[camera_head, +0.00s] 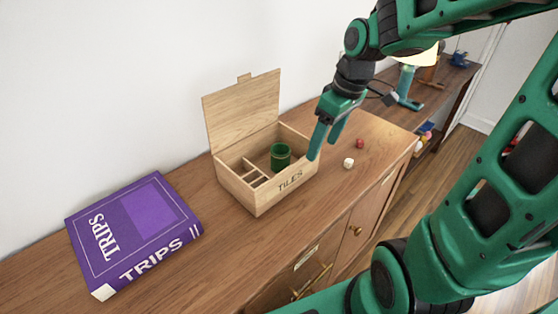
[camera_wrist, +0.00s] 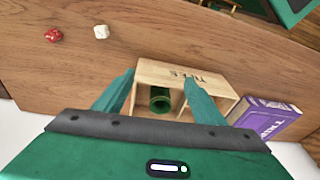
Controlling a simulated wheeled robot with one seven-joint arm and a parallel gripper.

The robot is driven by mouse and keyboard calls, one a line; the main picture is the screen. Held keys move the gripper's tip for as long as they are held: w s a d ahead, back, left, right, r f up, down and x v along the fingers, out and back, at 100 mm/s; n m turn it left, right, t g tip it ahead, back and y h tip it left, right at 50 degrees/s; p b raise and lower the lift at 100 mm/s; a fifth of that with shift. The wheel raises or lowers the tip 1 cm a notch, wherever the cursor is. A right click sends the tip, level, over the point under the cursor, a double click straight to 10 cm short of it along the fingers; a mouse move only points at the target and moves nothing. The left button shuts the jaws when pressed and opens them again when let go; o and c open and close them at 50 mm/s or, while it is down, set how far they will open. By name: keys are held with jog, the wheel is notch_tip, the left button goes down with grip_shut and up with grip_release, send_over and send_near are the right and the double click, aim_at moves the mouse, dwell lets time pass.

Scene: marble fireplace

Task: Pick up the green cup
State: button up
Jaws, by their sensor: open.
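The green cup (camera_head: 280,156) stands upright inside an open wooden box (camera_head: 262,204) marked TILES, in the box's right-hand compartment in the head view. In the wrist view the cup (camera_wrist: 160,99) shows between my two fingers. My gripper (camera_head: 323,145) is open and empty, with its fingertips by the box's right end in the head view, apart from the cup. In the wrist view my gripper (camera_wrist: 158,85) has its fingers spread wide. The lower part of the cup is hidden by the box's front wall.
The box's raised lid (camera_head: 243,110) stands at the back. A purple TRIPS book (camera_head: 134,230) lies at left. A red die (camera_head: 360,143) and a white die (camera_head: 348,162) lie to the right. A lamp (camera_head: 408,85) stands farther off. The cabinet top between book and box is clear.

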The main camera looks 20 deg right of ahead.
aim_at(274, 160)
jog(key=w+a+f+n+g+y, duration=0.25)
jog(key=w+a+n+y, duration=0.2)
jog(key=w+n, duration=0.65)
jog(key=shift+n+t, duration=0.35)
jog(key=shift+n, duration=0.35)
jog(key=shift+s+x, duration=0.15)
jog(key=shift+x, duration=1.55)
jog(key=shift+s+x, duration=0.15)
jog(key=shift+x, duration=1.6)
jog(key=shift+s+x, duration=0.15)
jog(key=shift+x, duration=1.55)
jog(key=c, duration=1.2)
